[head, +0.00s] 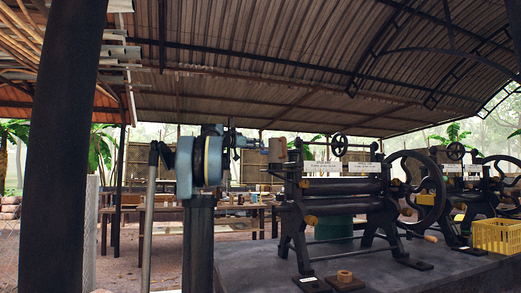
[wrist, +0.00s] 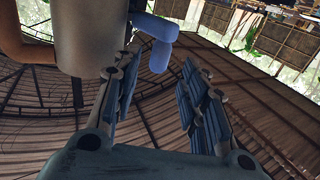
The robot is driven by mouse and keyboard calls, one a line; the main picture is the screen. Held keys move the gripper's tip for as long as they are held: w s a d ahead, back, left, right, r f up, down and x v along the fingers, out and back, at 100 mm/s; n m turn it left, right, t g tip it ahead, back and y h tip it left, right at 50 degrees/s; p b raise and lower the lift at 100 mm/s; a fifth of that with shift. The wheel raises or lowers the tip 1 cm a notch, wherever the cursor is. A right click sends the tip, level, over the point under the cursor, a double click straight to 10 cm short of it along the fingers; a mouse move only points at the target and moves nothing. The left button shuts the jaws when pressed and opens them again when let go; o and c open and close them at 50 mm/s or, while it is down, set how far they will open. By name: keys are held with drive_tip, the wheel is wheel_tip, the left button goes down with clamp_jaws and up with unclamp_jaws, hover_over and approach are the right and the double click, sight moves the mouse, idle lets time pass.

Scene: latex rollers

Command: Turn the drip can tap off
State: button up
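The drip can is a pale grey cylinder (wrist: 92,38) at the top left of the wrist view. In the head view a small beige can (head: 277,150) sits at the left end of the near roller mill. The tap looks like a blue two-lobed handle (wrist: 159,57) at the can's right side in the wrist view. My gripper (wrist: 162,66) is open, its fingers spread on either side of the blue handle's lower lobe. I cannot tell whether a finger touches it. In the head view my gripper (head: 254,144) is small, close to the can; the tap is not clear there.
A brown curved pipe (wrist: 25,42) is left of the can in the wrist view. The near roller mill (head: 340,195) has a large handwheel (head: 418,186) on a dark plinth (head: 400,272). A yellow crate (head: 496,237) is at right. Dark posts (head: 60,150) stand at left.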

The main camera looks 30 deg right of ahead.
sight(262, 151)
drive_tip(key=shift+w+d, duration=0.25)
drive_tip(key=shift+d, duration=1.05)
drive_tip(key=shift+w+d, duration=0.25)
drive_tip(key=shift+d, duration=1)
